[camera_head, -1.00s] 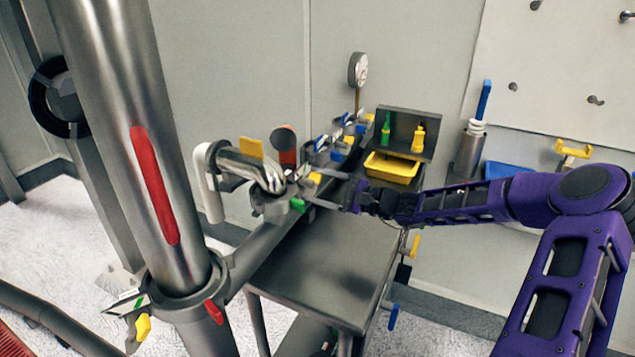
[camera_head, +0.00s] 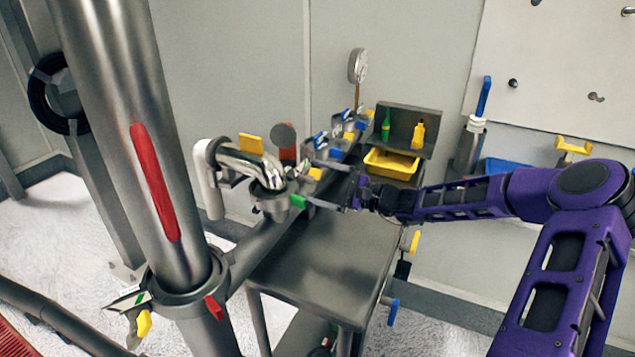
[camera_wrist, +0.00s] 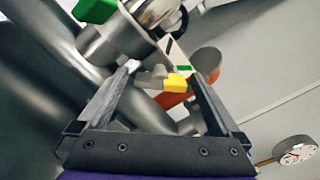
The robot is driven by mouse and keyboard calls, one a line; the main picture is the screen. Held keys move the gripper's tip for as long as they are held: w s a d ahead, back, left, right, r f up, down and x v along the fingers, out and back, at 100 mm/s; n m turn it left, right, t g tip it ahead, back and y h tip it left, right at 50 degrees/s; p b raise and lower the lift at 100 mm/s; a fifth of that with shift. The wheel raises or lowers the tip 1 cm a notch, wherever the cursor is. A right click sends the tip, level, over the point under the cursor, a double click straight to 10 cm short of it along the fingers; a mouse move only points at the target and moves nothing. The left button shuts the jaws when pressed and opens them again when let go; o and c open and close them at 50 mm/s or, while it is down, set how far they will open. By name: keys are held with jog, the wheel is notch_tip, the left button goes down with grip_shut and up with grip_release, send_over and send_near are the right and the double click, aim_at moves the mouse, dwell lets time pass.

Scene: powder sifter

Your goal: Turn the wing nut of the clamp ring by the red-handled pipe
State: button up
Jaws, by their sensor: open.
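My gripper (camera_head: 306,180) is open, reaching left from the arm to the bent steel pipe (camera_head: 238,161). In the wrist view its two fingers (camera_wrist: 162,70) stand either side of a small yellow-tipped wing nut (camera_wrist: 177,82), with gaps around it and nothing gripped. The yellow tip also shows between the fingers in the head view (camera_head: 315,173). A steel clamp ring (camera_head: 270,195) sits at the pipe's end, with a green tab (camera_head: 298,201). An orange-red handle or pipe part (camera_wrist: 172,99) lies just behind the wing nut. Finger contact with the ring cannot be told.
A large steel column (camera_head: 125,130) with a red strip stands at left; its collar has a yellow tab (camera_head: 143,323). A steel table (camera_head: 325,265) lies below my gripper. A yellow bin (camera_head: 391,164) and a gauge (camera_head: 357,68) stand behind.

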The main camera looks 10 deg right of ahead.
jog(key=v, duration=1.7)
jog(key=shift+s+d, duration=0.15)
jog(key=shift+d, duration=0.05)
jog(key=shift+f, duration=0.1)
